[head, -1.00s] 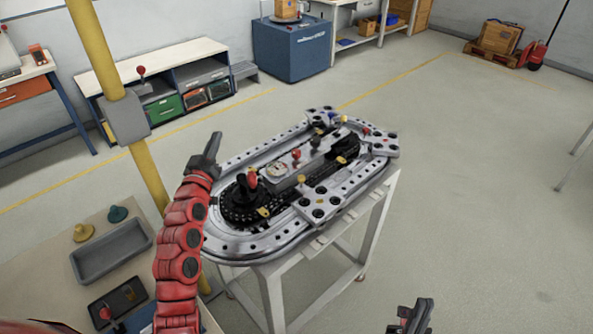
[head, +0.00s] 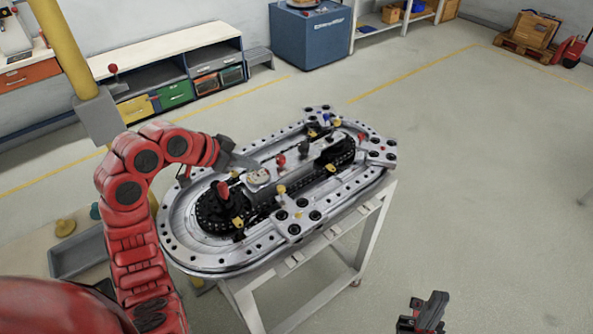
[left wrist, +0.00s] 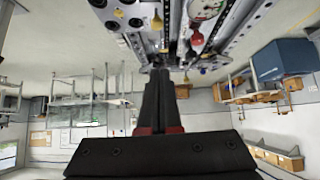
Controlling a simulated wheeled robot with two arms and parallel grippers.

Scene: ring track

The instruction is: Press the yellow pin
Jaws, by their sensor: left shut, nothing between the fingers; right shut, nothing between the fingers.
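The yellow pin (head: 281,189) stands upright on the near clamp plate (head: 292,229) of the ring track (head: 186,254). My left gripper (head: 254,164) is shut and empty. Its tip is over the track, left of and beyond the pin in the head view, apart from it. In the left wrist view the closed fingers (left wrist: 159,82) point at the track, and a small yellow knob shows at the upper left; I cannot tell for sure that it is the pin. My right gripper (head: 428,309) is shut and empty at the lower right, away from the track.
A red pin (head: 362,136) and a blue pin (head: 326,118) stand at the track's far end. Red knobs (head: 223,188) and yellow tabs (head: 238,222) rise from its middle. A yellow post (head: 66,50) stands at left.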

